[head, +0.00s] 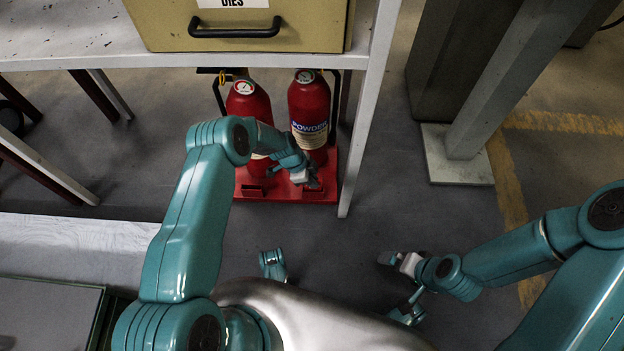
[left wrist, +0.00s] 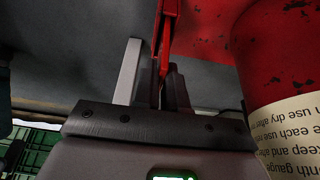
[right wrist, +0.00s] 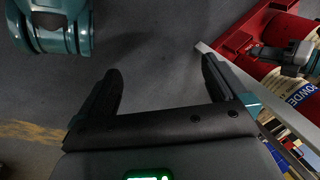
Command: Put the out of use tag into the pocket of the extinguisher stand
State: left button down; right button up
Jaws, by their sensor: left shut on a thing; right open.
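The red extinguisher stand (head: 250,192) is on the floor under the bench edge, with two red extinguishers (head: 309,110) upright on it. It also shows in the right wrist view (right wrist: 240,40). My left gripper (head: 314,186) is low at the stand's front right, in front of the extinguishers. In the left wrist view its fingers (left wrist: 164,88) are shut on a thin piece, apparently the out of use tag, seen edge-on. A narrow red piece rises at the fingertips; I cannot tell tag from stand there. The pocket is not clearly seen. My right gripper (right wrist: 160,70) is open and empty, apart from the stand.
A bench with a white leg (head: 368,110) stands close to the right of the stand. A drawer box (head: 250,35) sits on top. A grey post on a base plate (head: 457,158) stands further right.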

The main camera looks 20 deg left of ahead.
pick_arm(q)
jog(key=shift+f+b, duration=0.65)
jog(key=shift+b, duration=0.05)
pick_arm(e)
jog(key=shift+w+d+f, duration=0.1)
jog(key=shift+w+f, duration=0.45)
jog(key=shift+f, duration=0.2)
pick_arm(q)
jog(key=c, duration=1.1)
grip_release()
pick_arm(e)
jog(key=shift+t, duration=0.3)
pick_arm(q)
jog(key=p+v, duration=0.1)
jog(key=v, duration=0.2)
jog(key=shift+w+r+p, duration=0.1)
jog(key=shift+r+p, duration=0.05)
jog(key=shift+p, duration=0.15)
jog(key=s+a+b, duration=0.2)
jog(key=s+a, duration=0.1)
jog(key=a, duration=0.8)
jog(key=shift+s+a, duration=0.25)
jog(key=shift+a, duration=0.05)
pick_arm(e)
jog(key=shift+w+f, duration=0.15)
jog(key=shift+f, duration=0.05)
pick_arm(q)
jog(key=shift+s, duration=0.15)
